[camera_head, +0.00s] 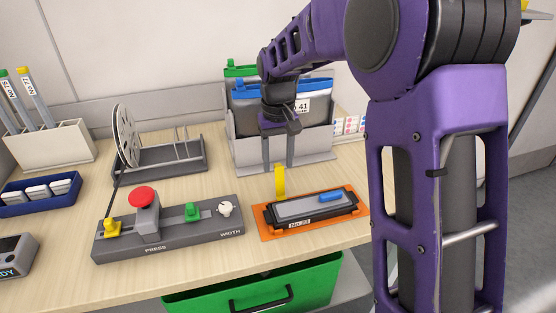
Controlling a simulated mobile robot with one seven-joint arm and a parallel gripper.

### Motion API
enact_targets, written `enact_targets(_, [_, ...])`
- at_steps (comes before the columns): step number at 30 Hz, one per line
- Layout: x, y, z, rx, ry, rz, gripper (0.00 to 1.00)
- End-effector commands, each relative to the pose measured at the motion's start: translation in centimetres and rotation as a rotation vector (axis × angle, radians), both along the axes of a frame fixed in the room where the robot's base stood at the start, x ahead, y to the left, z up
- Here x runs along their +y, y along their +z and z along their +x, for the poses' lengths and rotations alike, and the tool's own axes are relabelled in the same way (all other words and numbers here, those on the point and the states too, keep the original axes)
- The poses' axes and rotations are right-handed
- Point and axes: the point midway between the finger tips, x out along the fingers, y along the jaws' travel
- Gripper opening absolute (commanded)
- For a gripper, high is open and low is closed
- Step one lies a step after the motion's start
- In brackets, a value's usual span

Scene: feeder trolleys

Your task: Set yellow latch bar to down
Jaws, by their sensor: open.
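A yellow latch bar (280,181) stands upright at the back edge of the dark feeder unit (312,207), which sits on an orange base (267,229). A blue piece lies on the unit's grey top.
A grey panel (178,246) with a red button, a green switch, a white knob and a yellow part stands left. Behind my gripper is a grey bin (240,150) with blue and green-topped folders. A reel stand (160,165) is at back left. A green drawer (260,290) is below the table edge.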

Motion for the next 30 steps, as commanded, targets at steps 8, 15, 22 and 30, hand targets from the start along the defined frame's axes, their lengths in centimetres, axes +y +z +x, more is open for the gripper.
enact_targets(8, [0.00, 0.03, 0.01, 0.000, 0.000, 0.000, 0.35])
enact_targets(15, [-0.01, 0.05, 0.01, 0.000, 0.000, 0.000, 0.00])
enact_targets(22, [0.00, 0.07, 0.01, -0.001, 0.000, 0.000, 0.00])
enact_targets(30, [0.01, 0.08, 0.02, -0.001, 0.000, 0.000, 0.00])
